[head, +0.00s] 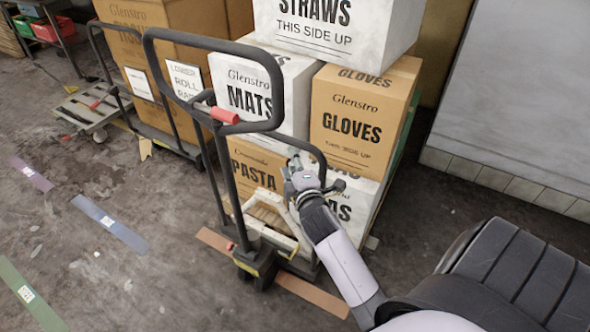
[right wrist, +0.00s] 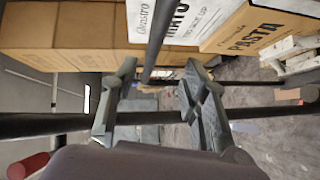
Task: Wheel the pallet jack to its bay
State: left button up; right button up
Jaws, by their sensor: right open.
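The pallet jack (head: 256,264) stands in the middle of the head view, with its black loop handle (head: 148,62) raised and a red grip (head: 224,116) on it. Its low body is in front of the stacked boxes. My right gripper (head: 298,165) is open, at the right side of the handle. In the right wrist view, the open jaws (right wrist: 157,68) are apart, with a black handle bar (right wrist: 50,124) crossing behind or between them. I cannot tell whether they touch it. My left gripper is out of view. Coloured tape strips (head: 110,223) mark the floor at left.
Stacked boxes, including a gloves box (head: 355,118), stand close behind the jack. A cart of brown boxes (head: 165,62) and a low wooden-slatted trolley (head: 92,108) are at upper left. A pale wall (head: 520,90) closes the right.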

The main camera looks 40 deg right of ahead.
aim_at(291, 144)
jog(key=shift+v, duration=1.7)
jog(key=b+x, duration=0.2)
jog(key=x, duration=0.2)
jog(key=d+b+x, duration=0.1)
jog(key=b+x, duration=0.1)
jog(key=x, duration=0.3)
jog(key=s+d+b+x, duration=0.1)
jog(key=b+x, duration=0.2)
jog(key=x, duration=0.2)
jog(key=shift+w+d+r, duration=0.15)
jog(key=shift+w+r, duration=0.05)
jog(key=shift+c, duration=0.3)
grip_shut()
